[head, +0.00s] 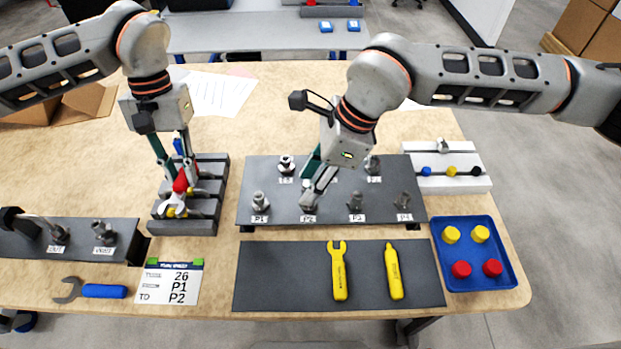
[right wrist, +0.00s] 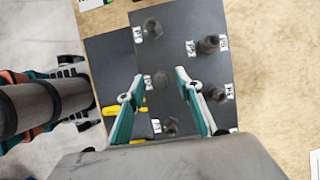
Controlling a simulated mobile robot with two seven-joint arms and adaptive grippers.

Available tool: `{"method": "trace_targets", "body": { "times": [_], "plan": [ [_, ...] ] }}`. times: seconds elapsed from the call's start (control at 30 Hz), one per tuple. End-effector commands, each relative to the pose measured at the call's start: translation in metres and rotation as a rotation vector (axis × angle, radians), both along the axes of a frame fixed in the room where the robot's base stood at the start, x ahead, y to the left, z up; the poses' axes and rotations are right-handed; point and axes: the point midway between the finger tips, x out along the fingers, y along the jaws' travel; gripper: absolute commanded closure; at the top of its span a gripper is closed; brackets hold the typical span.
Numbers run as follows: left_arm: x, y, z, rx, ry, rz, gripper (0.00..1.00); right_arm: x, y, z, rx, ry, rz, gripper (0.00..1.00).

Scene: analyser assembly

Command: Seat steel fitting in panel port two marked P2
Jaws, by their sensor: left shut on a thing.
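The dark panel (head: 285,185) carries labelled ports with grey metal fittings, including P1 (head: 260,203). The P2 label (head: 308,219) is on its front row. My right gripper (head: 310,190) points down over P2. In the right wrist view its fingers (right wrist: 160,76) stand apart, with a round grey piece (right wrist: 161,81) between them and no visible contact. I cannot tell whether that piece is the steel fitting or how deep it sits. My left gripper (head: 180,186) is shut on a red piece (head: 180,182) at the grey slotted rack (head: 218,178).
A dark mat (head: 285,275) holds a yellow wrench (head: 339,272) and yellow marker (head: 393,272). A blue tray (head: 444,221) with caps is right. A task card (head: 150,283), blue-handled wrench (head: 104,291) and dark fixture (head: 80,240) are left.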

Motion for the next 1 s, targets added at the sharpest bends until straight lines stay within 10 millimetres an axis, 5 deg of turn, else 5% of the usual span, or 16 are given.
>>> {"method": "trace_targets", "body": {
  "times": [0.37, 1.0],
  "plan": [
    [0.0, 0.0, 0.001, 0.0, -0.001, 0.0, 1.0, 0.001, -0.003, 0.007, 0.001, -0.001, -0.002, 0.66],
    [0.0, 0.0, 0.0, 0.0, -0.001, 0.0, 1.0, 0.0, -0.043, 0.105, 0.0, -0.001, -0.002, 0.66]
  ]
}}
